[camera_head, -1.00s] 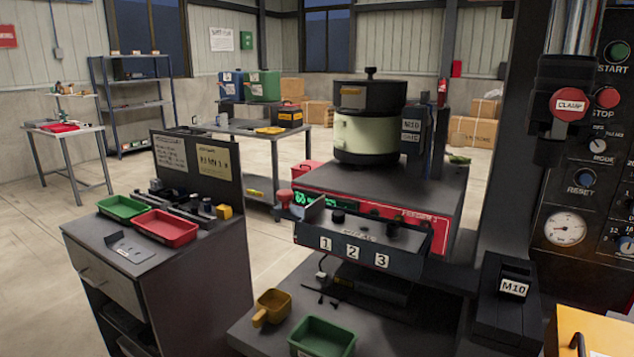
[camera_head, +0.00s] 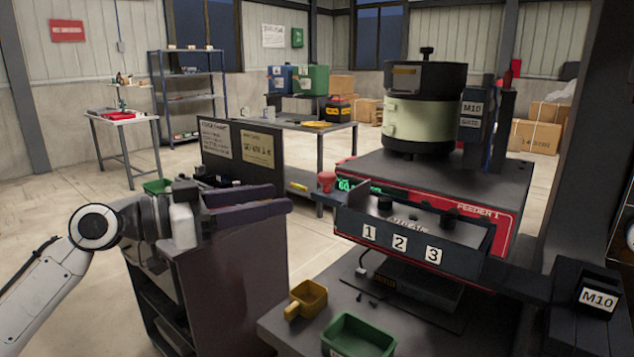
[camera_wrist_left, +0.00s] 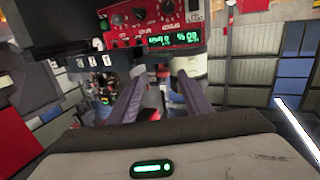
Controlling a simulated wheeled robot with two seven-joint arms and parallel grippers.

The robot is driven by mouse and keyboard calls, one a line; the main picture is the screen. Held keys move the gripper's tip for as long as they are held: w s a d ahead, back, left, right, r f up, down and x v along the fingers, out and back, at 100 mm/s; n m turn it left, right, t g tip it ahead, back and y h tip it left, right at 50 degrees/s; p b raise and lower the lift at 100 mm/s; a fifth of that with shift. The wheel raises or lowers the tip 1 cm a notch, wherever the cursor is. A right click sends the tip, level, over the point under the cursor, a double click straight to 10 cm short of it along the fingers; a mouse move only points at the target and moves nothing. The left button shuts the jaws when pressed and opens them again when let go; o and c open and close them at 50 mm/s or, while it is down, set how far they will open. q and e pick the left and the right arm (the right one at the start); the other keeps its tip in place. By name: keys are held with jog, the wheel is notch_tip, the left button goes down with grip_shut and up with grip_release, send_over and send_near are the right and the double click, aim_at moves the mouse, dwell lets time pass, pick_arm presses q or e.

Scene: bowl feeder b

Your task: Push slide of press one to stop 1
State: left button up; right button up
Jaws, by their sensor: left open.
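My left gripper (camera_head: 283,200) is in front of the dark cabinet on the left, fingers pointing right towards the feeder. It is open and empty; in the left wrist view its two dark fingers (camera_wrist_left: 160,104) stand apart. A dark tray-like unit marked 1, 2 and 3 (camera_head: 409,238) sits at the front of the red-faced feeder, to the right of the gripper and clear of it. Black knobs (camera_head: 385,203) stand on it, and a red knob (camera_head: 327,181) is at its left end. I cannot tell which part is the slide of press one. My right gripper is not in view.
A yellow scoop (camera_head: 307,298) and a green bin (camera_head: 358,337) are on the bench below the numbered unit. A dark M10 block (camera_head: 585,292) is at the right. A sign board (camera_head: 242,150) rises behind my left gripper. Floor shows between cabinet and bench.

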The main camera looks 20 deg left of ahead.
aim_at(319, 176)
pick_arm(q)
jog(key=w+d+p, duration=0.1)
jog(key=w+d, duration=0.1)
jog(key=w+d+r+p, duration=0.1)
jog(key=w+d, duration=0.1)
jog(key=w, duration=0.1)
jog(key=w+d+r+p, duration=0.1)
jog(key=w+d, duration=0.1)
jog(key=shift+w+d+r+p, duration=0.1)
jog(key=shift+w+d+p, duration=0.1)
jog(key=shift+w+p, duration=0.15)
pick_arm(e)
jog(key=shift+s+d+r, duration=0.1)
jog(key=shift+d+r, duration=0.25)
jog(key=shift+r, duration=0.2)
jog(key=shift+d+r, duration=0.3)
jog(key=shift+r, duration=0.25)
pick_arm(q)
grip_shut()
